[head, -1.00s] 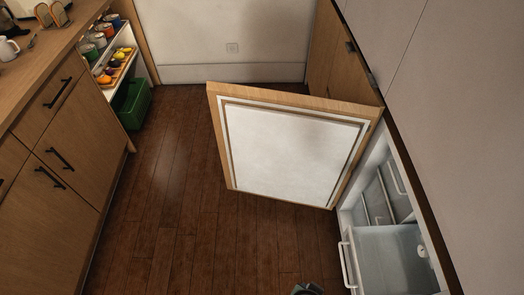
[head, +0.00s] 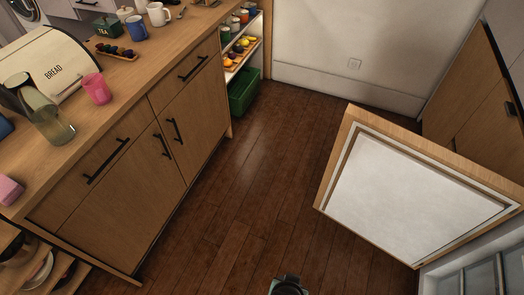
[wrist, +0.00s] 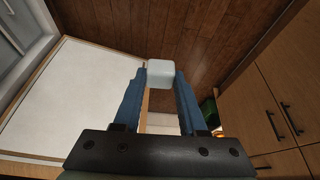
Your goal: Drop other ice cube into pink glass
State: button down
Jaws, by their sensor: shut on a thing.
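A pink glass (head: 97,89) stands upright on the wooden counter at the left of the head view, beside a glass pitcher (head: 48,118). In the wrist view my gripper (wrist: 160,80) is shut on a pale, whitish ice cube (wrist: 160,72), held between the tips of its two blue fingers. The cube is in the air above the dark floor, well away from the counter. In the head view only a dark part of my arm shows at the bottom edge; the fingers and the cube are out of that picture.
An open freezer door (head: 408,192) stands out over the floor at the right. A bread box (head: 55,65), a dark tray of small coloured things (head: 117,51) and mugs (head: 158,14) are on the counter. The floor (head: 235,190) between counter and door is clear.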

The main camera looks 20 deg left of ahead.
aim_at(97, 91)
jog(key=i+j, duration=0.1)
jog(key=j, duration=0.3)
jog(key=i+j, duration=0.15)
jog(key=j, duration=0.2)
jog(key=i+j, duration=0.1)
jog(key=j, duration=0.3)
jog(key=i+j, duration=0.1)
jog(key=j, duration=0.25)
jog(key=i+j, duration=0.1)
jog(key=j, duration=0.3)
